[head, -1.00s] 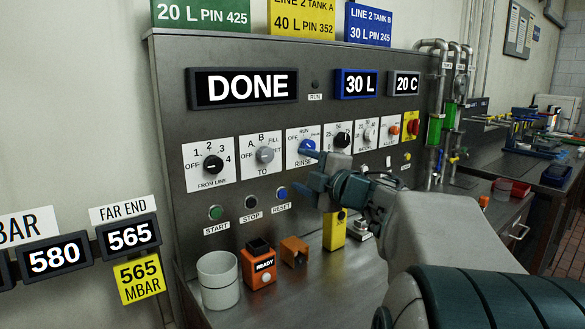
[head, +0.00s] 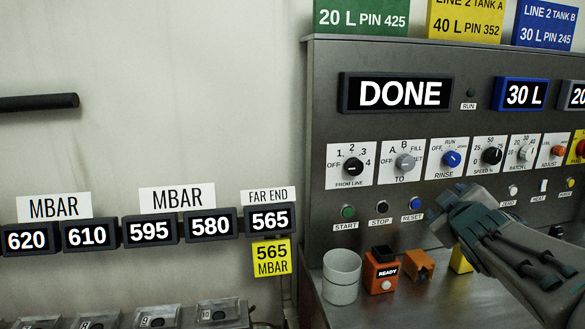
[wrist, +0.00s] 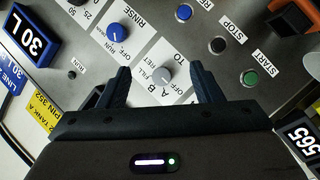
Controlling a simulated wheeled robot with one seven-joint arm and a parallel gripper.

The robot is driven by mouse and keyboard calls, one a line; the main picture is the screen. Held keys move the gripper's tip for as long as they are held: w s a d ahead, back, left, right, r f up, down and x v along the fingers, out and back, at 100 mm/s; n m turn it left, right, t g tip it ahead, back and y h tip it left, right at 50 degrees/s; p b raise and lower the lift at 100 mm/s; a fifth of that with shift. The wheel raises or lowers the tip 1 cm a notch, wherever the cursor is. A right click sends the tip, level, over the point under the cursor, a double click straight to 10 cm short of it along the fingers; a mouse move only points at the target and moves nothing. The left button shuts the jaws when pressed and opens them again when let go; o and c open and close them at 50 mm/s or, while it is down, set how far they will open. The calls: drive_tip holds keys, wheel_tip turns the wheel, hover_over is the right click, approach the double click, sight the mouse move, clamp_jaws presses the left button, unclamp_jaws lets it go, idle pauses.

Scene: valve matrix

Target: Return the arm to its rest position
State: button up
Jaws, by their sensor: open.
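My gripper (head: 440,212) is in front of the lower part of the grey control panel (head: 330,100) in the head view, just right of the blue RESET button (head: 414,204). In the wrist view my gripper (wrist: 160,82) has its two dark fingers spread apart with nothing held between them. The grey TO knob (wrist: 162,76) shows between the fingers, and the blue RINSE knob (wrist: 114,37) lies beyond. I cannot tell the exact gap to the panel, but no contact shows. My arm (head: 520,250) reaches in from the lower right.
A grey cup (head: 341,277), an orange READY box (head: 381,272) and an orange bracket (head: 418,265) stand on the ledge below the panel. Pressure displays (head: 150,230) line the wall at left. The display reads DONE (head: 404,94).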

drive_tip(key=s+a+f+m+g+y+p, duration=0.1)
drive_tip(key=s+a+f+m+g+p, duration=0.2)
drive_tip(key=s+a+f+g, duration=0.3)
drive_tip(key=s+a+f+m+g+y+p, duration=0.2)
drive_tip(key=s+a+f+g, duration=0.4)
drive_tip(key=s+a, duration=0.4)
drive_tip(key=s+f+m+p, duration=0.1)
drive_tip(key=s+m, duration=0.1)
drive_tip(key=s, duration=0.2)
drive_tip(key=shift+s+f+y, duration=0.25)
drive_tip(key=shift+s+y, duration=0.05)
drive_tip(key=shift+s, duration=0.05)
drive_tip(key=shift+a, duration=0.1)
